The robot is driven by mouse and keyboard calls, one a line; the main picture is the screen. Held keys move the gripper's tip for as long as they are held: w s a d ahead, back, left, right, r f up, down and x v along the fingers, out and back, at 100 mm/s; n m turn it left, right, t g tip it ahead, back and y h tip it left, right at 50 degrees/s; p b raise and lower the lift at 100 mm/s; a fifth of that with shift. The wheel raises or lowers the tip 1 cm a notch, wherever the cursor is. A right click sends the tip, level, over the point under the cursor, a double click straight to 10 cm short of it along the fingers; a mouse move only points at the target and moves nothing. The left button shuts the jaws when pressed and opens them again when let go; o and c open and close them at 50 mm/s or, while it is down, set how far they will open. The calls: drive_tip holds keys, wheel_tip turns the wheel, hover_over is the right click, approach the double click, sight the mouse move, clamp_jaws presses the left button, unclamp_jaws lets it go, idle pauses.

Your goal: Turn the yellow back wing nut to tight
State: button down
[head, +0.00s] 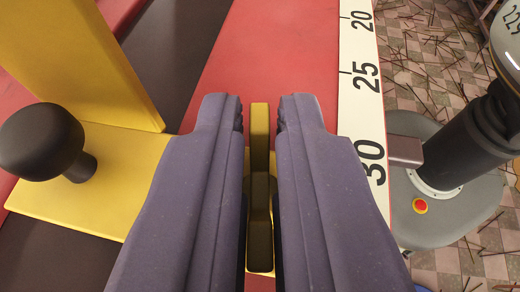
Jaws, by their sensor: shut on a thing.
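The yellow wing nut (260,135) stands upright as a narrow wing in the middle of the head view, seen edge-on. Its nearer, lower part is in dark shade. My gripper (260,108) has its two purple fingers on either side of this wing and is shut on it. The fingers hide most of what lies beside and under the nut, so its thread and seat do not show. No other wing nut is in view, and how tight this one is cannot be told.
A black round knob (42,140) stands on a yellow plate (110,205) at left, beside a yellow upright panel (75,55). A red surface (275,55) lies beyond the fingers. A white scale (362,100) marked 20, 25, 30 edges it at right. Thin sticks litter the tiled floor.

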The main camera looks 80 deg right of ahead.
sight(256, 172)
drive_tip(key=shift+f, duration=0.2)
drive_tip(key=c, duration=1.3)
unclamp_jaws()
drive_tip(key=shift+o, duration=0.2)
drive_tip(key=shift+r, duration=0.1)
drive_tip(key=shift+r, duration=0.1)
drive_tip(key=shift+r+p, duration=0.3)
drive_tip(key=shift+r, duration=0.1)
wheel_tip(256, 172, up, 3)
drive_tip(key=shift+r+p, duration=0.2)
drive_tip(key=shift+p, duration=1)
drive_tip(key=s+d+p, duration=0.6)
drive_tip(key=s+d, duration=0.2)
drive_tip(key=s, duration=0.5)
drive_tip(key=shift+s+d+r, duration=0.25)
drive_tip(key=shift+s+r, duration=0.05)
drive_tip(key=shift+s, duration=0.05)
